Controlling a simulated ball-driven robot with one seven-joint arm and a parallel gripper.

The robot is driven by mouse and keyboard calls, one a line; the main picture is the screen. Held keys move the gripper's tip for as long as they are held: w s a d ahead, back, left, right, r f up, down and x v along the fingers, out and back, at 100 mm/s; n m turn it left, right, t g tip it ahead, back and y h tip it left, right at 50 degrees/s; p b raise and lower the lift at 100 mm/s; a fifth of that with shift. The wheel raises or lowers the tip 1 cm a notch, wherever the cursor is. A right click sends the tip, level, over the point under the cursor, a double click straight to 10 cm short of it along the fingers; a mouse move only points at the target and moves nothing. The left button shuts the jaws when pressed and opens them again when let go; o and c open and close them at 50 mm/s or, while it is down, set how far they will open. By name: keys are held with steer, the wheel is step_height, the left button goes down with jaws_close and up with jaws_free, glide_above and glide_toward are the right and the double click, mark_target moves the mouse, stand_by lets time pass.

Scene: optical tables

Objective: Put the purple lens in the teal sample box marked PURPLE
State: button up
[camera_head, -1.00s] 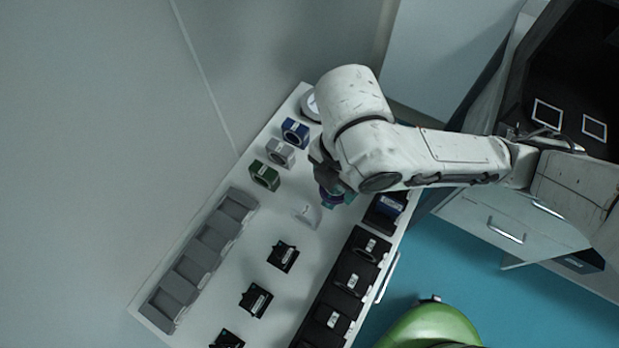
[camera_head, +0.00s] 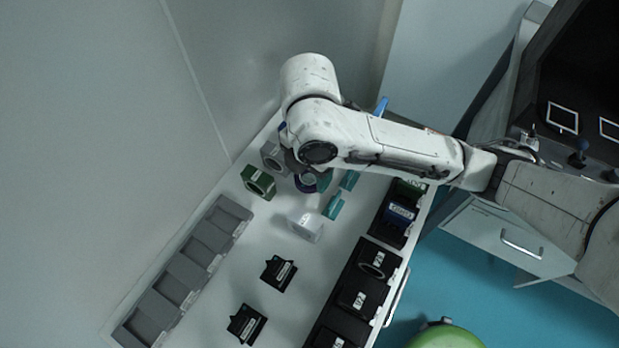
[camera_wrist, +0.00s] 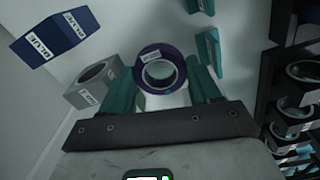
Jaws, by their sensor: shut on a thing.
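The purple lens (camera_head: 308,183), a dark purple ring with a white label, is in my gripper above the white table. In the wrist view the lens (camera_wrist: 158,69) sits between the teal fingertips of my gripper (camera_wrist: 161,84), which is shut on it. Two small teal pieces (camera_head: 349,180) (camera_head: 334,206) stand on the table to the right of the lens. They also show in the wrist view (camera_wrist: 213,45) (camera_wrist: 193,5). I cannot read their marks, nor tell whether either is the teal sample box marked PURPLE.
Grey (camera_head: 272,157) and green (camera_head: 258,182) boxes stand left of my gripper. A blue box (camera_wrist: 50,35) shows in the wrist view. A white block (camera_head: 305,225) is just below the lens. Grey trays (camera_head: 183,270) line the left edge, black trays (camera_head: 357,297) the right.

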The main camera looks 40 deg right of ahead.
mark_target(309, 176)
steer(key=shift+f, duration=1.55)
steer(key=shift+f+b, duration=0.2)
steer(key=shift+b, duration=0.15)
steer(key=o, duration=0.8)
steer(key=shift+r, duration=0.1)
